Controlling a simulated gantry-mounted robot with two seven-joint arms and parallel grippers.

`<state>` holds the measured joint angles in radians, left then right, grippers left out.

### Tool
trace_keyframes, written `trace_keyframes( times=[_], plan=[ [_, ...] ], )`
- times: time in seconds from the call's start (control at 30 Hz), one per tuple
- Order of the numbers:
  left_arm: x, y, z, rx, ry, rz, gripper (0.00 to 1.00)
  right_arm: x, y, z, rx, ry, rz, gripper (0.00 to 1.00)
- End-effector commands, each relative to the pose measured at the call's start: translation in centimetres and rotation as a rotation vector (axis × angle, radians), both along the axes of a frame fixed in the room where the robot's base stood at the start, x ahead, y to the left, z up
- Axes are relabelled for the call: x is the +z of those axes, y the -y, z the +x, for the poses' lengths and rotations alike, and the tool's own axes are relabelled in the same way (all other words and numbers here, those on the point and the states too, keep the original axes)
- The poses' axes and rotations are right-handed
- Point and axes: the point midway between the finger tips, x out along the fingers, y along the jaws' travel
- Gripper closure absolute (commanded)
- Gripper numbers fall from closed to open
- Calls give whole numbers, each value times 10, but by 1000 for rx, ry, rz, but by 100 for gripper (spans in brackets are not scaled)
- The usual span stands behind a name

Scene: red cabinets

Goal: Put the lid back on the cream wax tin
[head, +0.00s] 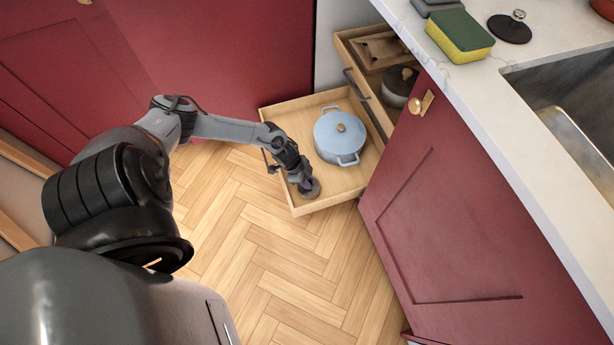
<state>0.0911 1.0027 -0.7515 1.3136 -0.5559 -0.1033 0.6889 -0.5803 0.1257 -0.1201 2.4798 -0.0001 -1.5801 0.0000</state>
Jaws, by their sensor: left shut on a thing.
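My left gripper (304,183) reaches down into the front corner of the open lower drawer. It is shut on a small round dark grey-brown thing (311,190), which looks like a flat disc or lid. The gripper hides part of it, and I cannot tell whether it rests on the drawer floor. I cannot make out a cream wax tin anywhere in the view. My right gripper is not in view.
A light blue lidded pot (340,136) stands in the lower drawer (330,182), right of my gripper. The upper drawer (352,48) holds a dark-lidded pot (398,86) and a wooden tray. A red door (450,215) stands open. The counter holds a sponge (460,36) and a black knobbed disc (509,28).

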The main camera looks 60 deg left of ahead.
Motion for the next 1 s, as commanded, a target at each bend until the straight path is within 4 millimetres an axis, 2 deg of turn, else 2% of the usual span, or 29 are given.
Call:
trace_keyframes(
  times=[1.0],
  plan=[
    [0, 0, 0, 0, 0, 0, 100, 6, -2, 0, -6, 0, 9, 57]
  ],
)
